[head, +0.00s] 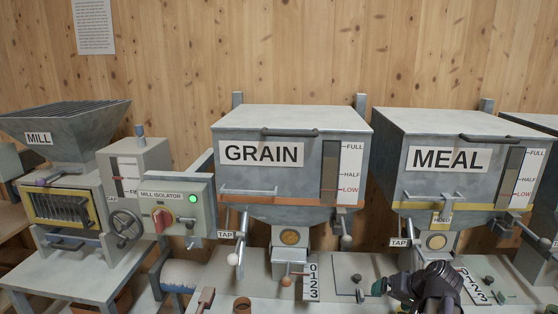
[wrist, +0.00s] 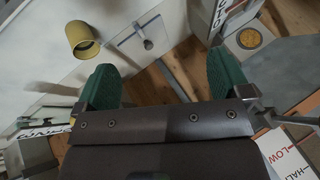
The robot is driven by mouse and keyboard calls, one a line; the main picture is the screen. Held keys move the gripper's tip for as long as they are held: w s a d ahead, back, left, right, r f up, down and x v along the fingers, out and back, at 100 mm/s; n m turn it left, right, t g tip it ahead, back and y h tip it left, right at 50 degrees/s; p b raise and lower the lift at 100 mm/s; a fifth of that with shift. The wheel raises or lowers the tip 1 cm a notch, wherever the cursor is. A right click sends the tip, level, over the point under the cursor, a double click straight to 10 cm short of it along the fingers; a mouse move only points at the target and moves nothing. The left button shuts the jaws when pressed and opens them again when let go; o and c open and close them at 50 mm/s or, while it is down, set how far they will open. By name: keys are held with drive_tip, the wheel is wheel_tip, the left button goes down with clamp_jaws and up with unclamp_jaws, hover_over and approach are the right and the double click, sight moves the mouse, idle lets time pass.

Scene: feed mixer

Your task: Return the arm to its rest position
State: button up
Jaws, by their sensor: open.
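My gripper (head: 379,287) is at the lower right of the head view, in front of the bench below the MEAL hopper (head: 446,183). Its dark wrist points left, and one green fingertip shows near a small lever on a grey plate. In the wrist view my gripper (wrist: 165,80) has its two green pads wide apart, with nothing held between them. Beyond the pads are a grey plate with a small lever (wrist: 147,43) and a brown wooden surface. The rest of my arm is mostly out of the head view.
The GRAIN hopper (head: 291,165) stands left of the MEAL hopper. Further left are the MILL ISOLATOR box (head: 176,207), with a lit green lamp, and the mill (head: 62,130). A yellowish cup-like opening (wrist: 83,38) shows in the wrist view. Tap levers hang below the hoppers.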

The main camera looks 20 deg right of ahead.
drive_tip(key=w+a+f+n+g+h, duration=0.1)
drive_tip(key=a+n+g, duration=0.2)
drive_tip(key=a, duration=1.3)
drive_tip(key=a+f+n+g+h, duration=0.1)
drive_tip(key=a+f+n+g, duration=0.1)
drive_tip(key=a, duration=1.4)
drive_tip(key=shift+w+f+n+g, duration=0.2)
drive_tip(key=shift+w+n+g, duration=0.15)
drive_tip(key=shift+n+g, duration=0.6)
